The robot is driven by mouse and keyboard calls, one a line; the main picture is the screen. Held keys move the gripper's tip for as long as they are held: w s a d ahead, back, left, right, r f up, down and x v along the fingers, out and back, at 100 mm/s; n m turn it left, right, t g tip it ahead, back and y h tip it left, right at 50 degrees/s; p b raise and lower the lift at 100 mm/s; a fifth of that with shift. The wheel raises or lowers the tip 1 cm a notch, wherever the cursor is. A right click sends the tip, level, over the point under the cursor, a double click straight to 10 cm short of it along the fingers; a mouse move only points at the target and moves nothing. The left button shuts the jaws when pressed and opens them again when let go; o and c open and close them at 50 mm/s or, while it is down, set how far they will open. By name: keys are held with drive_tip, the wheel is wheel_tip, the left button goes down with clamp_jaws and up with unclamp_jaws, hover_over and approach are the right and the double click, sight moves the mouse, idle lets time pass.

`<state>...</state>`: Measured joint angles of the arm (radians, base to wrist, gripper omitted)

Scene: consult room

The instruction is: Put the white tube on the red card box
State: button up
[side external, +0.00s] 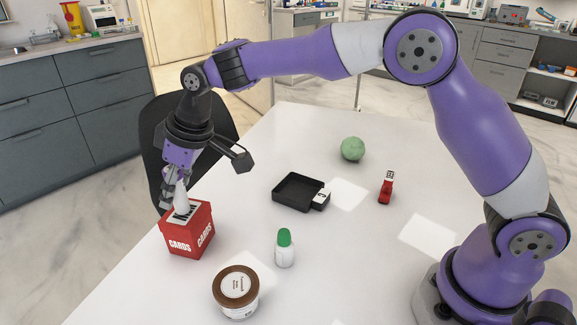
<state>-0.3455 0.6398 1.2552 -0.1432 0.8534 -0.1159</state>
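The white tube (181,200) is upright at the top of the red card box (188,236), near the table's left edge. Its lower end meets or overlaps the box's top in the picture; I cannot tell if it bears weight there. My gripper (174,193) points down over the box, with its fingers at the tube. A dark finger shows at the tube's left. The far finger is mostly hidden, so I cannot tell if the fingers grip the tube. The box stands upright with "CARDS" on its sides.
A brown-lidded tub (236,290) and a green-capped white bottle (284,248) stand right of the box. A black tray (298,191), a green ball (352,149) and a small red item (386,187) lie farther off. A dark chair (218,117) is behind my gripper.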

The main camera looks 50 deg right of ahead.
drive_tip(key=v, duration=1.2)
drive_tip(key=s+d+r+m+t, duration=0.1)
drive_tip(key=s+d+r+m, duration=0.15)
drive_tip(key=s+d, duration=0.55)
drive_tip(key=s+d+f+m+h, duration=0.2)
drive_tip(key=s+d+f+m, duration=0.2)
drive_tip(key=s+d+f, duration=0.3)
drive_tip(key=s, duration=0.4)
drive_tip(key=shift+s+d+f+t+h, duration=0.3)
drive_tip(key=shift+d+t, duration=0.1)
